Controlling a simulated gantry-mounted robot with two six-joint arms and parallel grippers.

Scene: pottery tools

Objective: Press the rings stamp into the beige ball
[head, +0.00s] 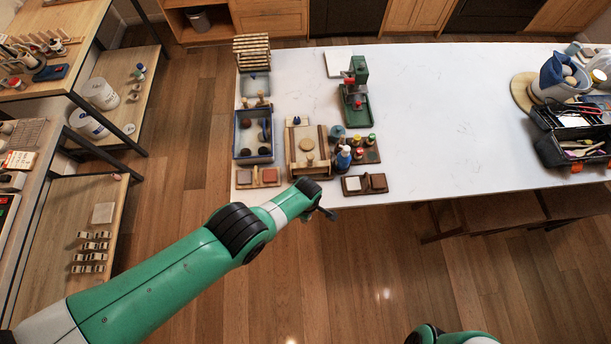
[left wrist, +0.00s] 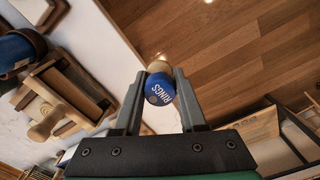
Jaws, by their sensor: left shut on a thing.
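My left gripper (head: 322,212) hangs just off the front edge of the white table in the head view. In the left wrist view, its two fingers (left wrist: 158,95) are shut on the blue rings stamp (left wrist: 159,89), whose label reads RINGS. A tan rounded part shows just beyond the blue part. In the head view, a round beige thing (head: 307,144), likely the beige ball, sits on a wooden board (head: 294,158). The stamp is well apart from it. My right gripper is out of view.
A blue-rimmed tray (head: 236,142) with dark balls stands left of the board. Bottles and stamps (head: 358,151) stand on its right, with a green press (head: 355,97) behind. Two small pad holders lie at the front edge. The table's middle is clear.

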